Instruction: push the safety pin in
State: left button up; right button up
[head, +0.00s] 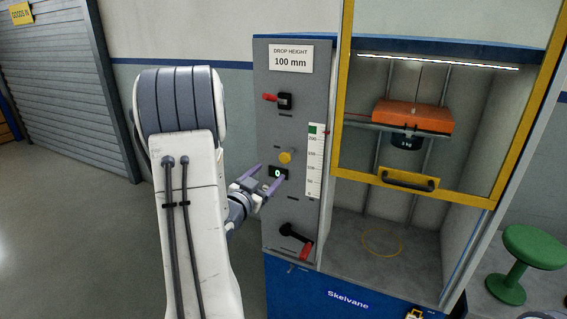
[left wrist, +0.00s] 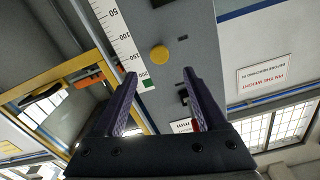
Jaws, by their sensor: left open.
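The grey control panel (head: 265,130) carries a round yellow knob (head: 286,156), which may be the safety pin; I cannot tell how deep it sits. The knob also shows in the left wrist view (left wrist: 159,55), just beyond and between the fingertips. My left gripper (head: 274,173) is open and empty, its two purple fingers pointing at the panel just below the knob, in front of a small display. It also shows in the left wrist view (left wrist: 160,76). A red-handled lever (head: 270,97) sits higher on the panel. My right gripper is out of view.
A black crank with a red grip (head: 305,251) is low on the panel. Right of the scale strip (head: 314,160), a yellow-framed guard (head: 337,110) fronts a bay with an orange weight (head: 412,116). A green stool (head: 533,246) stands far right. The floor at left is clear.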

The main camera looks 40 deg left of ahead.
aim_at(284, 159)
pick_arm(q)
jog(key=p+x, duration=0.2)
jog(key=x, duration=0.8)
jog(key=shift+d+p, duration=0.15)
jog(key=shift+p, duration=0.15)
grip_shut()
dwell(0.9)
